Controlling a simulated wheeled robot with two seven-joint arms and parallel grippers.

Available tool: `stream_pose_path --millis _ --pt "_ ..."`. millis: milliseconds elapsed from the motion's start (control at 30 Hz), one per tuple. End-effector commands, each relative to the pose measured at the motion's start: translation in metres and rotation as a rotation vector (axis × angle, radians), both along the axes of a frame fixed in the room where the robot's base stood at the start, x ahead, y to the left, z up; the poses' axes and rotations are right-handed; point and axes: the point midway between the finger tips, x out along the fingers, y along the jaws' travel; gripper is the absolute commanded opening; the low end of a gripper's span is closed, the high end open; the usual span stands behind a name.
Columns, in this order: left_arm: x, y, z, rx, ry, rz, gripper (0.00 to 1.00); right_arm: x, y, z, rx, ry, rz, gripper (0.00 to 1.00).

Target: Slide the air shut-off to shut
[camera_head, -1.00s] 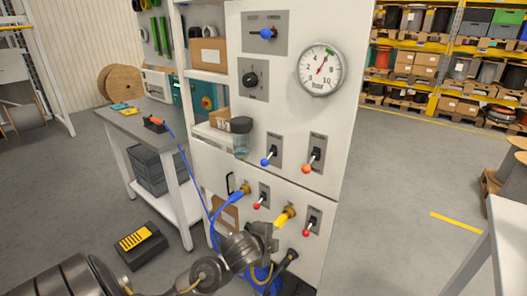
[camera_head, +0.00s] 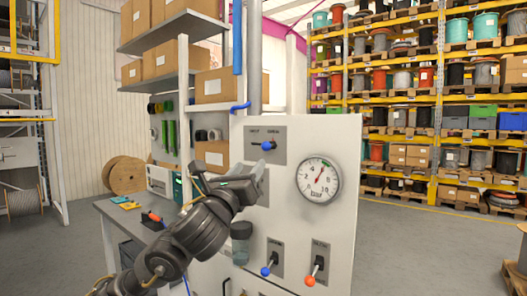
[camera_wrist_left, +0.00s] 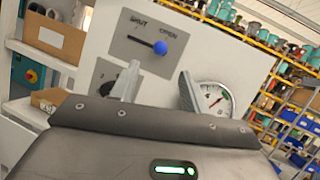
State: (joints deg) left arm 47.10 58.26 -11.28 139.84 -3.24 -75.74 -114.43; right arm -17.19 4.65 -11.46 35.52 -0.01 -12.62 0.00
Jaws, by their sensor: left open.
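The air shut-off is a grey plate (camera_head: 265,140) marked SHUT on the left and OPEN on the right, high on the white panel. Its blue knob (camera_head: 267,146) shows in the wrist view (camera_wrist_left: 160,47) at the right end of a dark slot, below the word OPEN. My left gripper (camera_head: 260,182) is in front of the panel, just below the plate. In the left wrist view its two fingers (camera_wrist_left: 160,88) are apart and empty, with the knob above the gap between them. The fingers appear clear of the knob. My right gripper is not in view.
A pressure gauge (camera_head: 318,181) sits right of the gripper on the panel. A black rotary knob (camera_wrist_left: 122,84) is partly behind the left finger. Two levers, blue-tipped (camera_head: 266,271) and orange-tipped (camera_head: 310,281), are lower. A clear jar (camera_head: 241,245) stands at the panel's left edge.

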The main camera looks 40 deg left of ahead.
Motion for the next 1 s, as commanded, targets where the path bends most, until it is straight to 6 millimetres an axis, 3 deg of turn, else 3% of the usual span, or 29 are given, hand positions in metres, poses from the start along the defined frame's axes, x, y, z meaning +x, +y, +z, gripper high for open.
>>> stream_pose_path --millis 233,700,1000 --pt "0.014 0.004 0.006 -0.006 0.002 -0.001 0.46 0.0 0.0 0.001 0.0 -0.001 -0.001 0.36" --pt "0.085 0.026 0.038 -0.006 0.003 -0.002 0.46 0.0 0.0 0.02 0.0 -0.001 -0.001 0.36" --pt "0.096 0.03 0.04 -0.003 0.001 -0.001 0.46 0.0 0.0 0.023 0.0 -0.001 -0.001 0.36"
